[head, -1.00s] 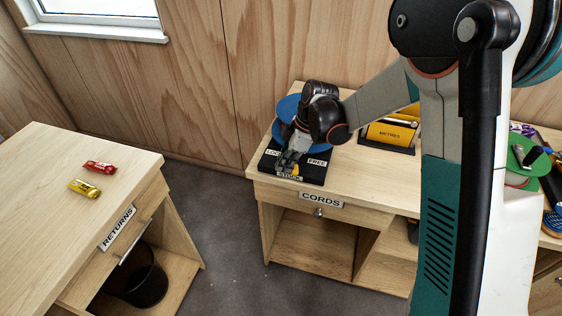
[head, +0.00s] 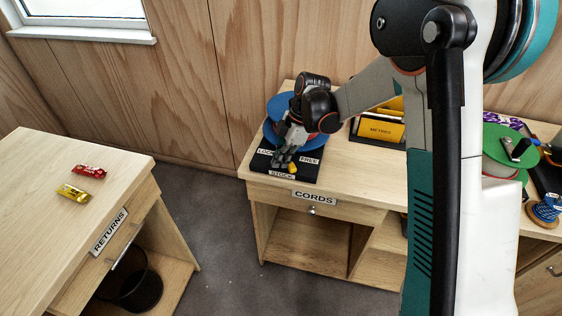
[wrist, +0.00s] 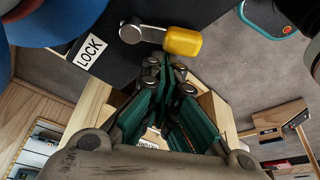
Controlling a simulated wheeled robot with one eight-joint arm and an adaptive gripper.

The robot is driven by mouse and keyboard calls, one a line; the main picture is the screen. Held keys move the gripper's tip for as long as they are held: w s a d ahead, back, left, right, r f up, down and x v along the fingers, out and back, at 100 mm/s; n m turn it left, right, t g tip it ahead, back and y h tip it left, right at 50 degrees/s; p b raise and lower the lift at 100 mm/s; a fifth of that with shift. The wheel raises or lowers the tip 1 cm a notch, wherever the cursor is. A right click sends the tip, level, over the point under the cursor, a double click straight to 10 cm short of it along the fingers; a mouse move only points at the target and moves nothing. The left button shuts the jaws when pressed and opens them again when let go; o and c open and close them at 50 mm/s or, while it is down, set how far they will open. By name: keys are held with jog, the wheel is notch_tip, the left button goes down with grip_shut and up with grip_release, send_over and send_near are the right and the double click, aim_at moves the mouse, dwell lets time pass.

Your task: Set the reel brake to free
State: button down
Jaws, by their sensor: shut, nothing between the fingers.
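The blue cord reel (head: 276,106) stands on a black base (head: 262,163) on the CORDS bench. The base has a LOCK label (head: 266,151) at left and a FREE label (head: 309,161) at right. The brake lever's yellow knob (head: 292,167) shows near the front edge, between the labels. In the wrist view its grey arm (wrist: 140,32) carries the yellow knob (wrist: 183,41), and the LOCK label (wrist: 90,50) lies to the left. My gripper (wrist: 168,65) is shut and empty, its fingertips close beside the knob; I cannot tell if they touch. FREE is outside the wrist view.
A STOCK label (head: 282,175) marks the base's front. A METRES box (head: 380,130) and a green reel (head: 500,143) stand farther right on the bench. The returns bench (head: 60,225) at left holds red (head: 90,172) and yellow (head: 73,193) wrapped bars. Floor between the benches is clear.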

jog(key=shift+s+a, duration=0.1)
jog(key=shift+a, duration=0.4)
notch_tip(320, 180, up, 10)
jog(key=p, duration=0.2)
jog(key=shift+d+f+p, duration=0.15)
jog(key=shift+f+p, duration=0.1)
jog(key=shift+p, duration=0.15)
